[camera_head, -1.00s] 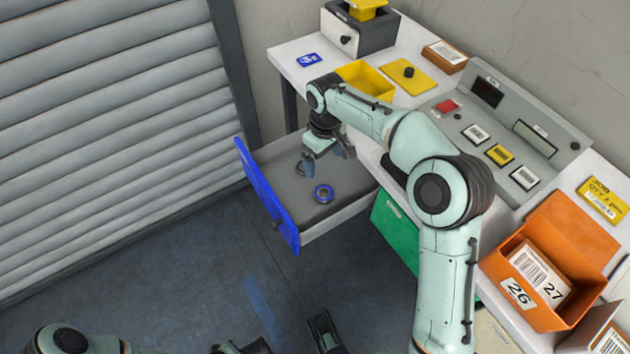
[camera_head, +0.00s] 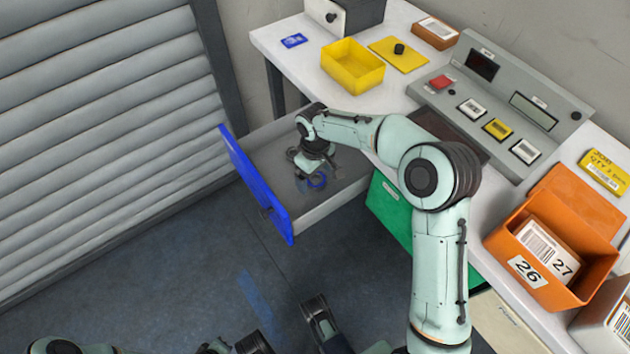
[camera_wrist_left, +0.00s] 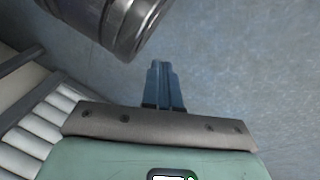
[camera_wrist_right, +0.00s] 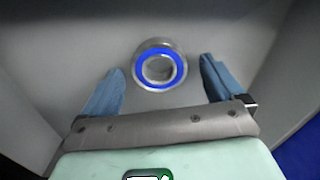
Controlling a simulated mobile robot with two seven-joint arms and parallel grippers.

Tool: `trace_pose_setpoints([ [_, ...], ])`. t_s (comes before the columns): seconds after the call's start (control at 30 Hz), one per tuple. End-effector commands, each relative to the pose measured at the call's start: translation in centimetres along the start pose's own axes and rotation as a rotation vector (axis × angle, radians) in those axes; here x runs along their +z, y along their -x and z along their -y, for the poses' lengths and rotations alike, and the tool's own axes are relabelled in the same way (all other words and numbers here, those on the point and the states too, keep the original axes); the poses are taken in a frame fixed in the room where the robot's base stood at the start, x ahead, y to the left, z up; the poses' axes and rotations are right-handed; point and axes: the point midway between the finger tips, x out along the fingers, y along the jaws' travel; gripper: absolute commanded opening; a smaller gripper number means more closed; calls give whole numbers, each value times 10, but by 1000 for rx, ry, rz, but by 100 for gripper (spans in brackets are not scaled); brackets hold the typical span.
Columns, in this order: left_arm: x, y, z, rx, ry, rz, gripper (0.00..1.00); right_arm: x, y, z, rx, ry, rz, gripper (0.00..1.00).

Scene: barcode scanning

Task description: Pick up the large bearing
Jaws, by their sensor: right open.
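The large bearing (camera_wrist_right: 142,66), a metal ring with a blue face, lies flat in the open blue-fronted drawer (camera_head: 258,185). In the head view the bearing (camera_head: 317,182) is partly hidden by my right gripper (camera_head: 316,174), which is low over it inside the drawer. In the right wrist view my right gripper (camera_wrist_right: 161,70) is open and empty, its blue fingers apart to the left and right of the bearing. My left gripper (camera_wrist_left: 165,70) has its fingers together with nothing between them, over the floor, away from the drawer.
The drawer walls stand close around my right gripper. The worktable (camera_head: 385,98) holds a yellow bin (camera_head: 352,78), a scanner console (camera_head: 470,75) and an orange box (camera_head: 530,275). A green drawer front (camera_head: 392,215) is below the table. A slatted shutter (camera_head: 90,110) stands left.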

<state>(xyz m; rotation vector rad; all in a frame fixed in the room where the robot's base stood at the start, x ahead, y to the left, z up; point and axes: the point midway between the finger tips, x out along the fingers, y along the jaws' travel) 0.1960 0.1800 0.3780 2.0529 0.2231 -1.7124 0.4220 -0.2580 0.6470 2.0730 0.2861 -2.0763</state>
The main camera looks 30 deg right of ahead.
Motion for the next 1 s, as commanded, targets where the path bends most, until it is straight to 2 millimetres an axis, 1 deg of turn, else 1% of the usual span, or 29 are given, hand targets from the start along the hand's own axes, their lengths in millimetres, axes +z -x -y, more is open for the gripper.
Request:
trace_pose_setpoints([
  [0.03, 2, -3, 2, -4, 2, 8, 0, 0, -5, 0, 0, 0, 0, 94],
  [0.07, 3, -3, 3, -5, 3, 10, 0, 0, -6, 0, 0, 0, -1, 94],
  [0.23, 3, -2, 3, -5, 3, 11, 0, 0, -5, 0, 1, 0, -3, 94],
  [0.27, 3, -2, 3, -5, 3, 11, 0, 0, -5, 0, 1, 0, -3, 91],
  [0.3, 3, -2, 2, -5, 3, 11, 0, 0, -5, 0, 1, 0, -2, 78],
  [0.37, 3, -2, 2, -5, 3, 11, 0, 0, -5, 0, 1, 0, -2, 59],
  [0.4, 3, -2, 2, -5, 3, 11, 0, 0, -5, 0, 1, 1, -2, 46],
  [0.47, 3, -2, 2, -4, 3, 11, 0, 0, -5, 0, 1, 1, -2, 26],
  [0.5, 3, -2, 2, -4, 3, 11, 0, -1, -4, 0, 1, 1, -3, 25],
  [0.77, 2, 0, 1, -3, 2, 7, 0, -1, -1, 0, 1, 1, -4, 25],
  [0.87, -2, 4, -2, 4, -1, -7, 0, -1, 9, 0, 2, 1, -5, 25],
  [0.97, -11, 11, -10, 18, -9, -35, 0, -1, 30, 0, 3, 1, -7, 25],
  [1.0, -14, 15, -14, 23, -12, -44, 0, -1, 40, 0, 4, 0, -9, 25],
])
